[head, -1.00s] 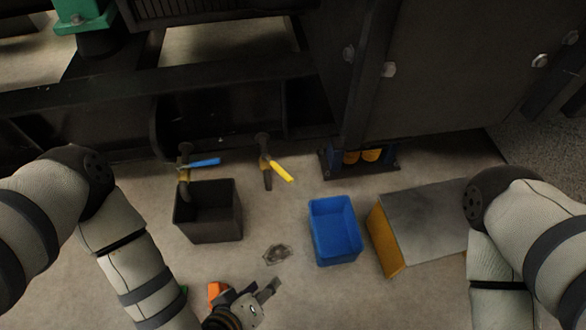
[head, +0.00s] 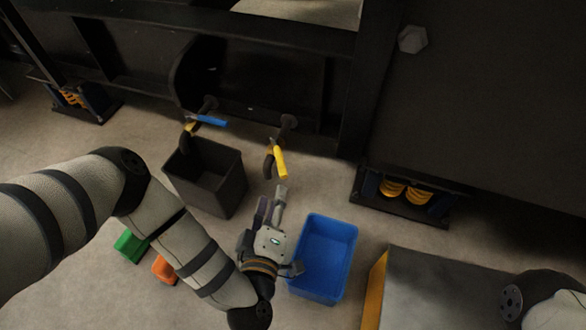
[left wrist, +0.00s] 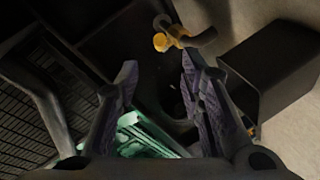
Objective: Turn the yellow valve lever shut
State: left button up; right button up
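The yellow valve lever (head: 280,160) is in the head view, on a drain pipe below the dark frame, slanting down toward the floor. My left gripper (head: 271,196) is just below the lever's lower end, fingers pointing up at it; I cannot tell whether they touch. In the left wrist view the left gripper (left wrist: 159,62) has its fingers apart with nothing held between them. A yellow-brass fitting (left wrist: 165,39) shows beyond the fingertips there; I cannot tell which valve it belongs to. My right gripper is out of view.
A blue lever (head: 209,121) sits on a second valve to the left, above a black bin (head: 230,187). A blue bin (head: 325,258) stands right of my left gripper. Green (head: 131,245) and orange (head: 164,268) blocks lie on the floor. A grey-topped box (head: 430,290) is at right.

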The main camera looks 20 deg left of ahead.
aim_at(281, 162)
pick_arm(q)
jog(key=b+x, duration=0.4)
jog(key=x, duration=0.7)
jog(key=shift+w+a+f, duration=0.15)
jog(key=shift+a, duration=0.05)
jog(key=shift+w+b, duration=0.35)
jog(key=shift+w, duration=0.1)
grip_shut()
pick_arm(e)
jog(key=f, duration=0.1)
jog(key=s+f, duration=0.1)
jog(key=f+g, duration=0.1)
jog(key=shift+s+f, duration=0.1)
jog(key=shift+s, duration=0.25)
